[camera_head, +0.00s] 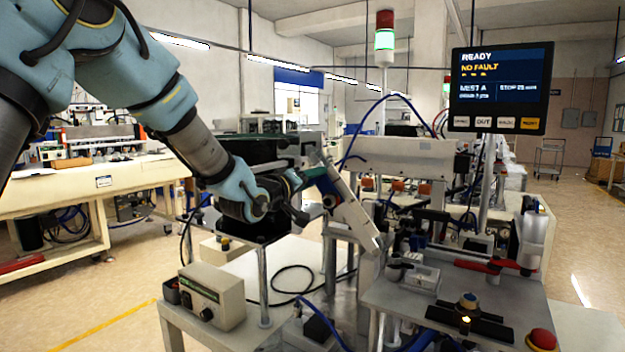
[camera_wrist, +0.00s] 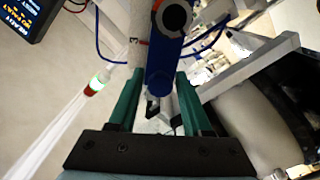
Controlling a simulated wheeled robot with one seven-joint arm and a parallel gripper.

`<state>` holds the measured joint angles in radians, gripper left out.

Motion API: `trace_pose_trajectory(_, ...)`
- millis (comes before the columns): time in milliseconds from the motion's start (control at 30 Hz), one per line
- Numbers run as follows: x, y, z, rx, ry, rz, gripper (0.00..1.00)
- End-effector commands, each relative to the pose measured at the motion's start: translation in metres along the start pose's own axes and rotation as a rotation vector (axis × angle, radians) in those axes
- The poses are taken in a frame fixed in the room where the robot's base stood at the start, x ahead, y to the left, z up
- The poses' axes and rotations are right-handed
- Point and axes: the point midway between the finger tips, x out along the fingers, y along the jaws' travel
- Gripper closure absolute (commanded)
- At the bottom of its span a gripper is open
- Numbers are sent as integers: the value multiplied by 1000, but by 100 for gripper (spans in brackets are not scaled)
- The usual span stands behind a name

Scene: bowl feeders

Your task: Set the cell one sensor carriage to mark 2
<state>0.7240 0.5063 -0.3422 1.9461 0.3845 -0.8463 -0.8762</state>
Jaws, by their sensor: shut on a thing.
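A blue rounded body with a dark, orange-ringed end, apparently the sensor carriage (camera_wrist: 160,75), stands between the green fingers of my gripper (camera_wrist: 157,88) in the wrist view. My gripper is shut on it. A pale rail (camera_wrist: 141,30) with a small red mark runs behind it; I cannot read which mark. In the head view, my gripper (camera_head: 318,174) is at the upper end of a sloping pale bar (camera_head: 355,215). The carriage is mostly hidden there by my gripper and is too small to make out.
A display (camera_head: 500,88) reads READY and NO FAULT. A red-and-green stack light (camera_head: 385,35) stands behind. The machine table (camera_head: 450,300) carries fixtures, a red lever (camera_head: 490,265) and a red button (camera_head: 541,339). A control box (camera_head: 212,295) stands at lower left. Cables hang around the sloping bar.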

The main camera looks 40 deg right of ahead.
Motion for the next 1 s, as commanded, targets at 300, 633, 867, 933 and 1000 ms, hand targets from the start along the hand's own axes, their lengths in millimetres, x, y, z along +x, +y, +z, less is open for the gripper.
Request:
trace_pose_trajectory(300,0,-1,1,-3,1,-2,100)
trace_pose_trajectory(633,0,-9,42,-4,-1,0,100)
trace_pose_trajectory(867,0,-8,62,-4,-2,-2,100)
trace_pose_trajectory(933,0,-8,64,-4,-2,-2,100)
trace_pose_trajectory(1000,0,-7,64,-4,-3,-3,100)
